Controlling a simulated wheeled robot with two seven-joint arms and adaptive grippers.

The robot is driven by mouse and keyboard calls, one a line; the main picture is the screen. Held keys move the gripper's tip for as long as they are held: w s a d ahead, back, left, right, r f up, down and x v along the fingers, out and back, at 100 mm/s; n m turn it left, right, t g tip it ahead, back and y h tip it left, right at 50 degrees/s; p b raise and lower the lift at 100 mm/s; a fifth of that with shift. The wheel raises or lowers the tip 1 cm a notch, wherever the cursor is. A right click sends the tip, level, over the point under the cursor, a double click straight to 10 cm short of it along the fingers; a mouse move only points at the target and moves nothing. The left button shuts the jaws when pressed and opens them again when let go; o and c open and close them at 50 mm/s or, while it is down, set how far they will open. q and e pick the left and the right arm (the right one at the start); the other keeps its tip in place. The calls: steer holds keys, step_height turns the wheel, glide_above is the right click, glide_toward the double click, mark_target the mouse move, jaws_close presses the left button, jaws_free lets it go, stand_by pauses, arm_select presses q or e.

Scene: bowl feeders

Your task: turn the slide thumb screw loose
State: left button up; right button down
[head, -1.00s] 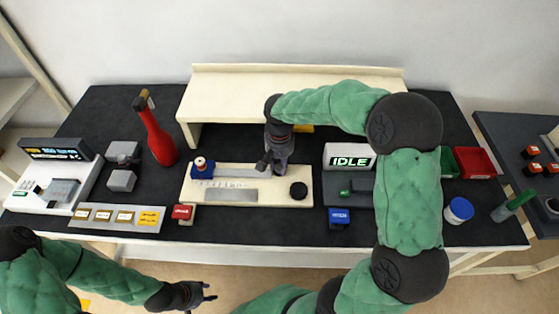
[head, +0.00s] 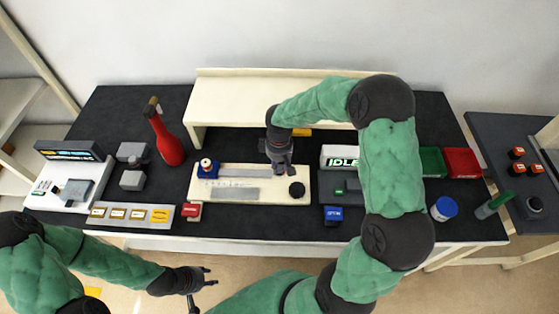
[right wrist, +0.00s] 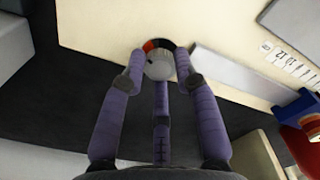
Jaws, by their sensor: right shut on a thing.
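The slide thumb screw is a small grey round knob (right wrist: 158,66) at the edge of the cream slide plate (right wrist: 215,28), with a red and black patch beside it. My right gripper (right wrist: 157,68) is shut on this knob, its purple fingers around it in the right wrist view. In the head view, my right gripper (head: 283,171) is over the back edge of the slide plate (head: 250,197) and hides the knob. A blue slide block with a red and white top (head: 207,168) stands at the plate's left end. My left gripper (head: 207,276) is empty, fingers apart, in front of the table.
A cream shelf (head: 270,97) stands behind. A box reading IDLE (head: 338,157) is to the right, partly behind my arm. A red bottle (head: 167,145) and grey blocks (head: 132,180) are left.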

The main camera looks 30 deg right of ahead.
mark_target(279, 167)
steer(key=shift+n+p, duration=0.95)
steer(key=shift+n, duration=0.65)
steer(key=c, duration=0.9)
jaws_free()
steer(key=shift+c, duration=0.2)
step_height(279, 167, up, 12)
